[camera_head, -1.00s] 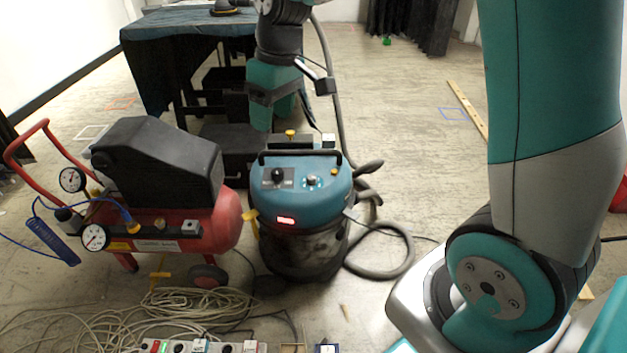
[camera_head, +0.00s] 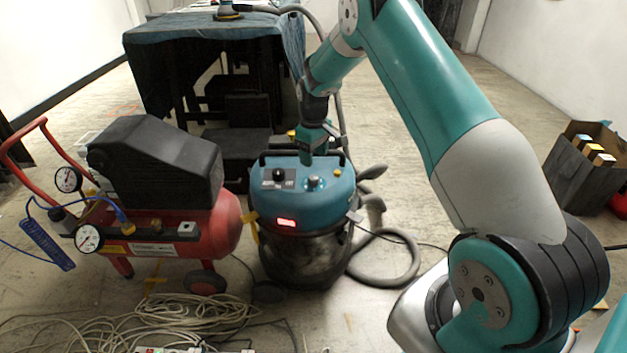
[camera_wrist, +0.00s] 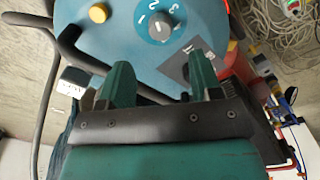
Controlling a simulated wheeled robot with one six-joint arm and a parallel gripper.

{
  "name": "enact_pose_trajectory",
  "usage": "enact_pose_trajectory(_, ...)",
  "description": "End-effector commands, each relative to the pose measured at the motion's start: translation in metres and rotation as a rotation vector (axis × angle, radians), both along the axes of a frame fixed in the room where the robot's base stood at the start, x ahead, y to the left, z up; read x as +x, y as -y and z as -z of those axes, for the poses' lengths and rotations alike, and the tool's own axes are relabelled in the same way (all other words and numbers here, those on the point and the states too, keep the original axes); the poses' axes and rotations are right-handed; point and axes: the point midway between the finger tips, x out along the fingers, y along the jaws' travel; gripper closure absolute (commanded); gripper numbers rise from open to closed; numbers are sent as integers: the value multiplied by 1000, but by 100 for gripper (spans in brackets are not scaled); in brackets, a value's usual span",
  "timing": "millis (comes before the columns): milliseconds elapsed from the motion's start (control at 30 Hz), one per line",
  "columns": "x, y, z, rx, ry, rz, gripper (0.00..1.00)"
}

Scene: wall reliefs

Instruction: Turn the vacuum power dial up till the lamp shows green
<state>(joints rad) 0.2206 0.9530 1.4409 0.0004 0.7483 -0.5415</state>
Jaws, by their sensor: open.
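The vacuum (camera_head: 322,213) has a blue top and stands upright on the floor. Its power dial (camera_head: 314,182) is a pale knob on a blue numbered disc; it also shows in the wrist view (camera_wrist: 158,27). A black knob (camera_head: 279,175) sits on a dark plate left of the dial. The lamp (camera_head: 286,222) on the vacuum's front glows red. My gripper (camera_head: 307,162) is just behind and above the dial, pointing down. In the wrist view my gripper (camera_wrist: 162,76) has its fingers apart with nothing between them, and the dial lies beyond the fingertips, apart from them.
The vacuum's black handle (camera_head: 270,153) runs close to my gripper. A red air compressor (camera_head: 215,235) stands close on the left. A grey hose (camera_head: 407,262) curls on the right. Tangled cable (camera_head: 150,320) lies in front. A draped table (camera_head: 215,42) stands behind.

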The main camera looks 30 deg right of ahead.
Motion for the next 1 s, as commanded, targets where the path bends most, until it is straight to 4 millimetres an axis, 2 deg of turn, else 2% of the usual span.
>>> enact_pose_trajectory(33, 0, 0, 15, 1, -3, 0, 42)
enact_pose_trajectory(100, 0, 0, 31, 0, -2, 0, 42)
enact_pose_trajectory(333, 0, 0, 68, 1, 0, 0, 42)
enact_pose_trajectory(500, 0, 0, 79, 0, 1, 0, 42)
enact_pose_trajectory(800, 0, 0, 81, 0, 1, 0, 42)
enact_pose_trajectory(867, 0, 0, 81, 0, 1, 0, 53)
enact_pose_trajectory(1000, 0, 0, 81, 0, 1, 0, 85)
